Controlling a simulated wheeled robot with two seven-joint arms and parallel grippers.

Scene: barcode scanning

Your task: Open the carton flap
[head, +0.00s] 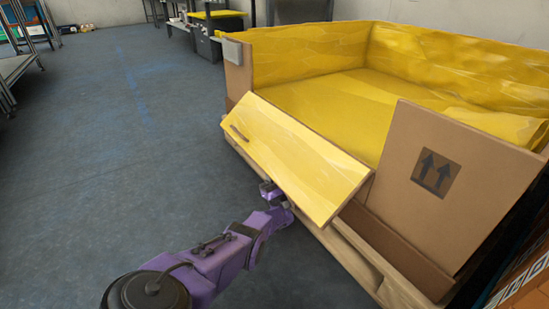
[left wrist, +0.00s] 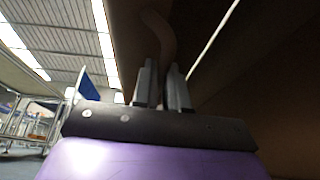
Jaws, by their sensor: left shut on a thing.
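The carton flap (head: 300,155) is folded outward and down from the front opening of the large brown carton (head: 395,170). Its yellow-lined inner face points up and outward, with a small slot near its left end. My left gripper (head: 271,190) is at the flap's lower outer edge, its tips partly hidden there. In the left wrist view my left gripper's fingers (left wrist: 163,85) point up, close together, at a curved brown strip (left wrist: 160,35) on the flap's dark underside. The gripper is shut on this part of the flap. My right gripper is not in view.
The carton stands on a wooden pallet (head: 395,290) and has a yellow lining (head: 340,95). A front panel with arrow marks stands upright right of the flap. The grey floor (head: 90,170) to the left is clear. Racks (head: 18,70) stand at the far left.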

